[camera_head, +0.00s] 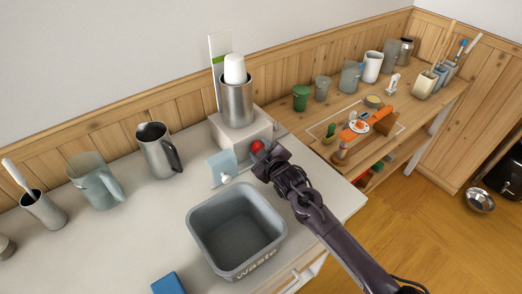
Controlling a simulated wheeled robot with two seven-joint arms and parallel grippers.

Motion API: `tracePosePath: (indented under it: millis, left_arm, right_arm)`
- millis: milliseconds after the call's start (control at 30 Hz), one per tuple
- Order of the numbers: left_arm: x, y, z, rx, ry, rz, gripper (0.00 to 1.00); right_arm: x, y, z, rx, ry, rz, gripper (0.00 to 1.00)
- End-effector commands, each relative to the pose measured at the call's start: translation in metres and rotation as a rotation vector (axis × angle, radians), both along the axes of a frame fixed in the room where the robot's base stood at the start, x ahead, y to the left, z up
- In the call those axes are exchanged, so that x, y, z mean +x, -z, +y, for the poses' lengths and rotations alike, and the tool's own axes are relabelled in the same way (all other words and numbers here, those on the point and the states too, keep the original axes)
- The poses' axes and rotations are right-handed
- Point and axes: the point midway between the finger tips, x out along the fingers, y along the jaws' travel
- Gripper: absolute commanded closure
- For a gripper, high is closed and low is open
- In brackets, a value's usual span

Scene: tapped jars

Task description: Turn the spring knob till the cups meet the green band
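White cups (235,68) stand stacked in a metal cylinder (237,102) on a pale block (222,132). Behind them a white upright strip (213,50) carries a green band (218,59). The top cup's rim looks about level with the band or slightly above it. The red spring knob (257,146) is on the block's right front side. My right gripper (262,155) is at the knob, its fingers close to or touching it. Whether the fingers are closed on the knob is hard to see. My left gripper is out of view.
A grey waste bin (237,268) stands in front of the block, with a light blue card (222,165) behind it. A metal pitcher (155,155) and a grey-green jug (92,185) stand to the left. A blue item (169,284) lies at the front. A wooden shelf (290,118) with cups is at the right.

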Motion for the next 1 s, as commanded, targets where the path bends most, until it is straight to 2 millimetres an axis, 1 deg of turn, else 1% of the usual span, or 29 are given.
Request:
tracePosePath:
  millis: [33,100,367,467,567,900,1000]
  left_arm:
    - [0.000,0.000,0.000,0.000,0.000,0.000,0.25]
    - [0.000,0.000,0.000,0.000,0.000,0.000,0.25]
    - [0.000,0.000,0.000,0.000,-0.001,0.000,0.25]
    - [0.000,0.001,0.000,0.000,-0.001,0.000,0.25]
    - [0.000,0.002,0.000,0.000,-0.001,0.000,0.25]
    - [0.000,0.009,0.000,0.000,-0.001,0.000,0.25]
    - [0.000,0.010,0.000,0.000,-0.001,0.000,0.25]
  right_arm:
    - [0.000,0.000,0.000,0.000,0.000,0.000,0.51]
    - [0.000,0.000,0.000,0.000,0.000,0.000,0.42]
    - [0.000,0.000,0.000,0.001,0.000,0.000,0.42]
    - [-0.003,-0.001,-0.002,0.001,0.000,0.000,0.42]
    - [-0.012,-0.003,-0.005,0.001,0.000,0.000,0.42]
    - [-0.056,-0.017,-0.021,0.001,0.000,0.000,0.42]
    - [-0.064,-0.021,-0.024,0.000,0.001,0.001,0.42]
